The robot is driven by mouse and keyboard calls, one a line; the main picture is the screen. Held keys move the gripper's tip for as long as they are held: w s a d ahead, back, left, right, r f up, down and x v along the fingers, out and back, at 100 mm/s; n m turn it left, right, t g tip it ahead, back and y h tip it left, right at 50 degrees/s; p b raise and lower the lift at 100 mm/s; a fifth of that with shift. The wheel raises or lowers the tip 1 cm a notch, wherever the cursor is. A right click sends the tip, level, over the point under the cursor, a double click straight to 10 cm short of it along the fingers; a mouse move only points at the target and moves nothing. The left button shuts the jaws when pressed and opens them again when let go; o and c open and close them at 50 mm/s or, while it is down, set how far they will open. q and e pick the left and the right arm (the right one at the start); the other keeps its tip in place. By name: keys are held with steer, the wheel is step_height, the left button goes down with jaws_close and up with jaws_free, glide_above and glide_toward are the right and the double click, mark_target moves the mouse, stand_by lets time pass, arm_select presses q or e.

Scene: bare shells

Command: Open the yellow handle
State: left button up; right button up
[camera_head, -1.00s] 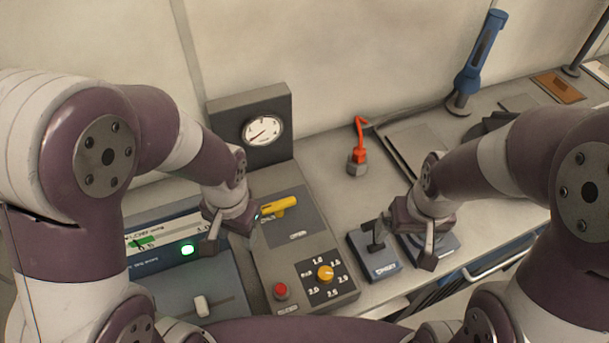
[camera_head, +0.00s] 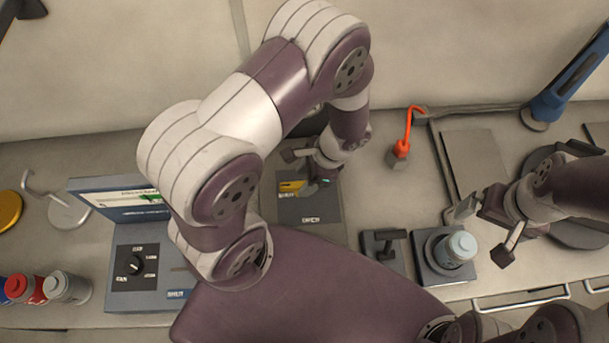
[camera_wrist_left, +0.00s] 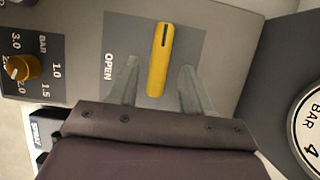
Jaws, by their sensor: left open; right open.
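In the left wrist view the handle (camera_wrist_left: 160,58) is a straight yellow bar with a dark slot, beside the word OPEN. My left gripper (camera_head: 306,174) is open over the handle. In the left wrist view its two fingers (camera_wrist_left: 159,70) stand on either side of the handle's near part, with a visible gap on each side. My right gripper (camera_head: 482,230) is open and empty at the right, away from the handle.
A yellow dial (camera_wrist_left: 20,68) and a round gauge (camera_wrist_left: 312,125) flank the handle in the left wrist view. A pale cylinder (camera_head: 460,246) on a stand is near my right gripper. A black lever block (camera_head: 384,248) and a red hook (camera_head: 408,135) stand between the arms.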

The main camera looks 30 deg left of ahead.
arm_select(q)
steer(key=shift+s+a+f, duration=0.15)
steer(key=shift+a+f, duration=0.15)
steer(key=shift+f, duration=0.2)
steer(key=shift+s+a+f, duration=0.15)
steer(key=shift+s+a, duration=0.15)
steer(key=shift+s, duration=0.1)
steer(key=shift+d, duration=0.15)
steer(key=shift+c, duration=0.3)
steer(key=shift+w, duration=0.25)
jaws_close()
steer(key=shift+s, duration=0.1)
arm_select(e)
steer(key=shift+s+a+r, duration=0.2)
steer(key=shift+s+a, duration=0.05)
steer(key=shift+s, duration=0.1)
